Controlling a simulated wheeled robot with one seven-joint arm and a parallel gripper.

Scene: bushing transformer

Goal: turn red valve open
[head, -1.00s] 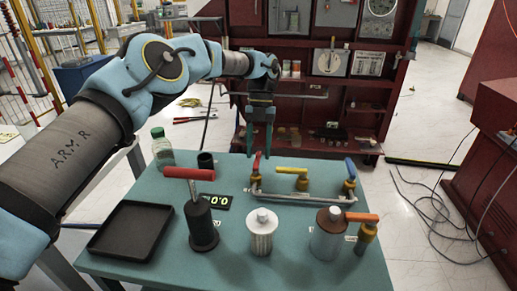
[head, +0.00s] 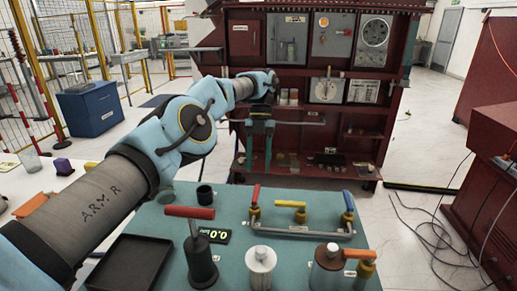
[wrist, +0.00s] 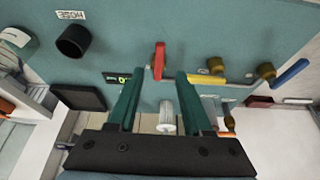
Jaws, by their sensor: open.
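The red valve (head: 255,195) is at the left end of a grey pipe (head: 300,233) on the teal table. Its red handle (wrist: 159,60) points across the pipe in the wrist view. My gripper (head: 260,168) is open and empty, above and behind the valve in the head view. In the wrist view its two green fingers (wrist: 161,78) point toward the valve, and the red handle shows between and just beyond their tips. They appear apart from the handle.
A yellow-handled valve (head: 297,209) and a blue-handled valve (head: 348,203) share the pipe. A red-handled black cylinder (head: 200,255), a white cylinder (head: 261,268), a brown-topped cylinder (head: 329,265) and a black tray (head: 131,266) stand nearer. A dark red cabinet (head: 300,60) is behind.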

